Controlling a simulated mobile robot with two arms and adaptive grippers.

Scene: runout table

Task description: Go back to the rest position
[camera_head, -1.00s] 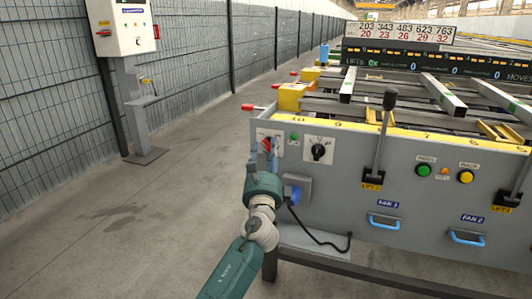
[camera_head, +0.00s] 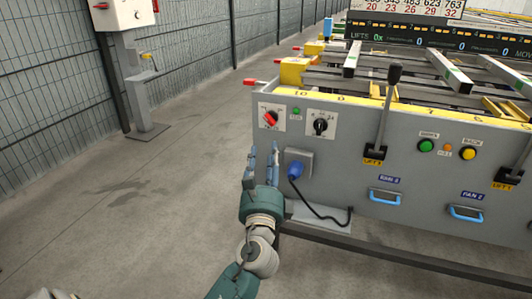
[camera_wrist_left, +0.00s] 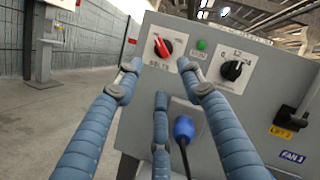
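My left gripper (camera_head: 263,156) is raised in front of the panel's left end, below the red rotary switch (camera_head: 270,119). Its blue fingers are spread and hold nothing. In the left wrist view the open fingers (camera_wrist_left: 158,78) point at the panel; the red switch (camera_wrist_left: 163,47) shows beyond and between the two upper fingertips, clear of them. The switch's red handle is tilted, its upper end to the left. My right gripper is not in view.
The grey panel (camera_head: 345,170) carries a black rotary switch (camera_head: 320,125), a green lamp, levers, buttons and blue handles. A blue plug (camera_head: 296,168) with a black cable sits right of my gripper. A post-mounted white box (camera_head: 125,13) stands by the fence. Floor between is clear.

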